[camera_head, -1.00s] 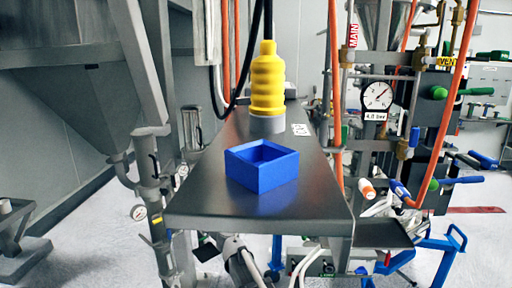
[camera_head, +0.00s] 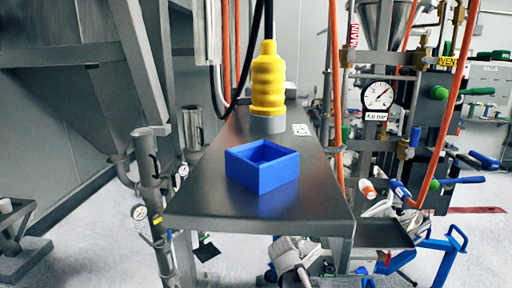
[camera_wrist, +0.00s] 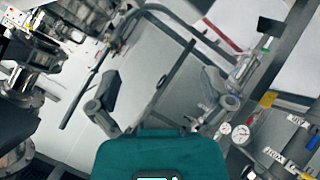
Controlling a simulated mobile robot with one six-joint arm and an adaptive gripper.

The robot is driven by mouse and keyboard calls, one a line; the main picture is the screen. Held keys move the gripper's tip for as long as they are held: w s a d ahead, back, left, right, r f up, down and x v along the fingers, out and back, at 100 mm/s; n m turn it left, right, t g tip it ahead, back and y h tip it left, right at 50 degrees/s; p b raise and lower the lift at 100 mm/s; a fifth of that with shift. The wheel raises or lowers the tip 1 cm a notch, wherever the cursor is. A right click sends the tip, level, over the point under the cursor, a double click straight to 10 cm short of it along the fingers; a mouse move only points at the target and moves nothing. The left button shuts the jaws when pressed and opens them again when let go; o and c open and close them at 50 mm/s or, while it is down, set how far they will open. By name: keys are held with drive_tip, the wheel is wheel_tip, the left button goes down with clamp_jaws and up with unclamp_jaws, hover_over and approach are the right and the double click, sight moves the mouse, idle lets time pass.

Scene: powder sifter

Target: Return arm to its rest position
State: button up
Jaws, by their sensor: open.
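My gripper (camera_wrist: 158,105) shows in the wrist view with its two dark fingers wide apart and nothing between them. A teal part fills the bottom middle of that view. In the head view, part of my arm (camera_head: 287,258) shows low in the picture, below the front edge of the steel table (camera_head: 225,208). The fingers cannot be made out there. My arm is clear of the tabletop and of the blue open box (camera_head: 262,180) on it.
A yellow ribbed connector (camera_head: 268,80) hangs on a dark cable above the table, behind the blue box. A steel frame with pipes and a pressure gauge (camera_head: 378,95) stands at right. A post with small gauges (camera_head: 150,180) stands at left. Bare floor shows at lower left.

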drive_tip(key=s+d+f+m+g+y, duration=0.2)
drive_tip(key=s+f+g, duration=0.2)
drive_tip(key=s, duration=0.6)
drive_tip(key=s+d+f+m+g+y, duration=0.1)
drive_tip(key=s+d+f+m+g, duration=0.1)
drive_tip(key=s+g, duration=0.4)
drive_tip(key=s+f+m, duration=0.1)
drive_tip(key=s+f, duration=0.1)
drive_tip(key=s, duration=0.2)
drive_tip(key=shift+s+y, duration=0.25)
drive_tip(key=shift+y, duration=0.15)
